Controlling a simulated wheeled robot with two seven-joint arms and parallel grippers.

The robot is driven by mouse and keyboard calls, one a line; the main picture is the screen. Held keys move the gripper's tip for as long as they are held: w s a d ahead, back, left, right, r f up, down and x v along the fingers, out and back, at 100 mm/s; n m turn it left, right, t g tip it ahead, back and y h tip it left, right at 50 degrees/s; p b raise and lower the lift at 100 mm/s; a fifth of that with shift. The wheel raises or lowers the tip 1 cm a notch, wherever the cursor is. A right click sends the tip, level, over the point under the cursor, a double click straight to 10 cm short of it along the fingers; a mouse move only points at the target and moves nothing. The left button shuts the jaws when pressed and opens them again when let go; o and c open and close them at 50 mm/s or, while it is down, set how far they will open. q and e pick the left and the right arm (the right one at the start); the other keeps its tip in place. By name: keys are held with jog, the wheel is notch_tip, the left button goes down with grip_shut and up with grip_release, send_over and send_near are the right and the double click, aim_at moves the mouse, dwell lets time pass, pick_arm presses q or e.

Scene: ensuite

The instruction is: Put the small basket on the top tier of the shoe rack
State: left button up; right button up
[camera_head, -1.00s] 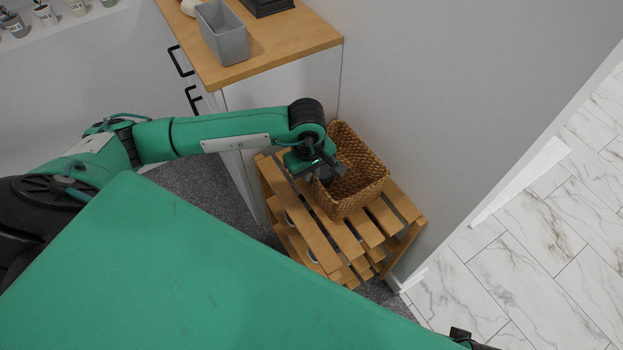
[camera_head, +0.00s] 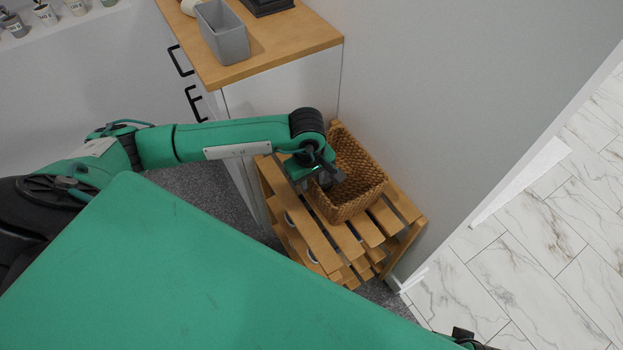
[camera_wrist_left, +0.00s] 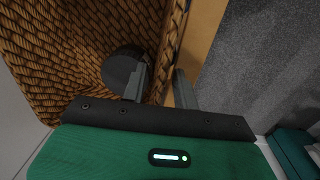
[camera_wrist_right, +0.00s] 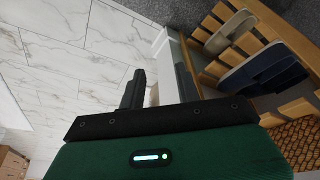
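The small basket (camera_head: 362,190), brown and woven, sits on the slatted top tier of the wooden shoe rack (camera_head: 318,236), towards the wall side. My left gripper (camera_head: 328,178) is at the basket's near-left wall, pointing down. In the left wrist view its fingers (camera_wrist_left: 160,88) straddle the basket wall (camera_wrist_left: 170,45), one inside and one outside. They stand apart; contact with the wall is hard to judge. A dark round shape inside the basket is unclear. My right gripper (camera_wrist_right: 160,88) is open and empty, beside the rack (camera_wrist_right: 205,75) in the right wrist view.
A cabinet (camera_head: 285,95) with a grey bin (camera_head: 222,32) on top stands behind the rack. A wall (camera_head: 440,110) borders its right side. Dark blue footwear (camera_wrist_right: 265,75) lies on the rack. Marble-tiled floor (camera_head: 540,240) is clear to the right.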

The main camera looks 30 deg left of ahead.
pick_arm(q)
notch_tip(320, 180, up, 12)
jog(key=shift+s+a, duration=0.15)
jog(key=shift+s, duration=0.15)
jog(key=shift+r, duration=0.1)
dwell(0.4)
